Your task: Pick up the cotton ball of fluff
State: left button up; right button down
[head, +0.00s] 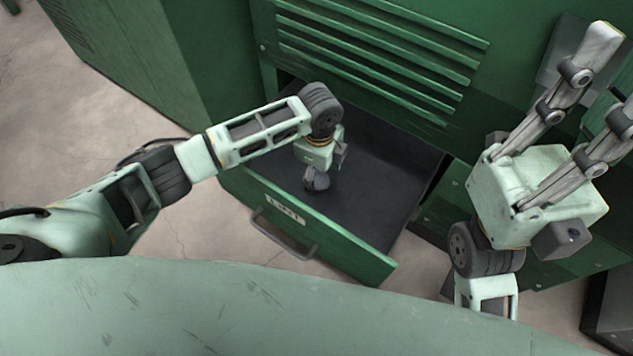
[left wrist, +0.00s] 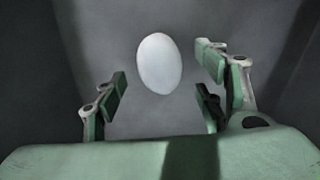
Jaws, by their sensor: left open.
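The cotton ball of fluff is a smooth white oval (left wrist: 160,63) lying on the dark drawer floor in the left wrist view. My left gripper (left wrist: 163,88) is open, with one finger to the left of the ball and two to the right, none seen touching it. In the head view my left gripper (head: 318,180) points down into the open drawer (head: 390,160), and the ball is hidden there. My right gripper (head: 612,78) is raised at the right, fingers spread and empty, one running off the picture edge.
The drawer's green front (head: 340,235) has a handle (head: 284,233) and a label; its walls stand around my left gripper. A green cabinet with louvres (head: 375,50) rises behind the drawer. Bare concrete floor (head: 110,100) shows at the left.

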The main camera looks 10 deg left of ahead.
pick_arm(q)
notch_tip(320, 180, down, 2)
jog(key=shift+f+b, duration=0.15)
jog(key=shift+b, duration=0.25)
jog(key=shift+c, duration=0.5)
jog(key=c, duration=1.1)
jog(key=shift+o, duration=0.2)
